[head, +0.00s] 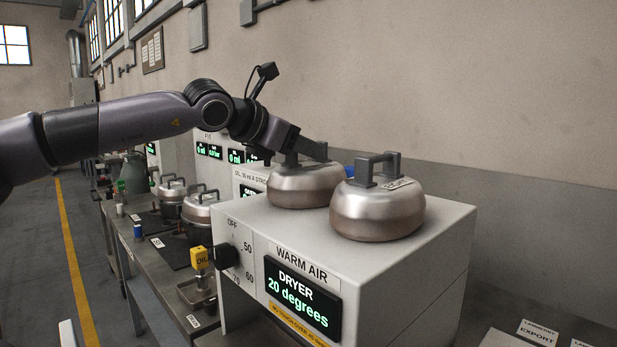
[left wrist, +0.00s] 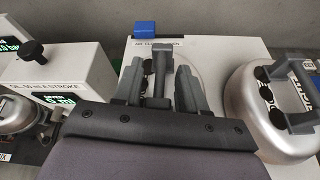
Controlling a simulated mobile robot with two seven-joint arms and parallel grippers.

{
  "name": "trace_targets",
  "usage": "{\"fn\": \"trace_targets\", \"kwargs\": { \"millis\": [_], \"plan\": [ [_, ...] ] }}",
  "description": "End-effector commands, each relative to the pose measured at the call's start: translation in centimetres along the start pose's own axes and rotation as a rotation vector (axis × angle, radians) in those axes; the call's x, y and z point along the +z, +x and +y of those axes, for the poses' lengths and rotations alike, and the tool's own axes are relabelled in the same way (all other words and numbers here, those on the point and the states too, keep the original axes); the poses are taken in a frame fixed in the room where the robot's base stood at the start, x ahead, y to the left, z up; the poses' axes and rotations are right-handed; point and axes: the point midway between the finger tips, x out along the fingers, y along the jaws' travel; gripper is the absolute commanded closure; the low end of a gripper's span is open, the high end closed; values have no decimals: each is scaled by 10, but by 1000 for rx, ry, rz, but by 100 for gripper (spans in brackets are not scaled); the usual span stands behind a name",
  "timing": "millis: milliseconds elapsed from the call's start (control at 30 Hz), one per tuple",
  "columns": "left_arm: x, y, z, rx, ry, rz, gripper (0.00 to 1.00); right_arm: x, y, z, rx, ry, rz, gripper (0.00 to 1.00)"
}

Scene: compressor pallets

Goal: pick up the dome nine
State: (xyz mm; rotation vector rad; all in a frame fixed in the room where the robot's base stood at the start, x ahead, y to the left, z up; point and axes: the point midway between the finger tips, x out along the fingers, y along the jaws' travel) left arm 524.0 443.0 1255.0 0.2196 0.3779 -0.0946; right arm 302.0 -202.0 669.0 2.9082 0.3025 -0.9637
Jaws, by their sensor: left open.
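Two silvery metal domes with grey bar handles stand on the white dryer (head: 440,260). The rear-left dome (head: 300,188) is under my left gripper (head: 307,150). The front-right dome (head: 378,212) has a small label by its handle, too small to read; it also shows at the right of the left wrist view (left wrist: 262,140). I cannot tell which is dome nine. In the left wrist view my left gripper (left wrist: 159,88) is open, its fingers on either side of the rear dome's handle (left wrist: 160,62). Much of that dome is hidden.
The dryer display reads 20 degrees. More domes (head: 198,208) stand on the bench at left, near a yellow-topped oil container (head: 200,258). A blue block (left wrist: 145,28) sits at the dryer's edge in the left wrist view. The wall is close behind.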

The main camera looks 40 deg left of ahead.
Motion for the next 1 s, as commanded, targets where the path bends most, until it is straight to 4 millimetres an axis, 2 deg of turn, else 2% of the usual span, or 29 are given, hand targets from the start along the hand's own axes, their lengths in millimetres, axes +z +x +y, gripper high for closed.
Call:
{"fn": "trace_targets", "kwargs": {
  "millis": [200,500,633,1000],
  "plan": [
    [0,14,0,0,1,0,59,-2,-3,1,2,-1,-2,57],
    [0,16,0,-1,1,-2,59,-3,-3,1,2,-1,0,57],
    [0,16,0,-1,1,-1,100,-4,-3,1,2,0,1,57],
    [0,16,-1,-1,0,-1,100,-4,-3,1,2,0,2,57]
  ]
}}
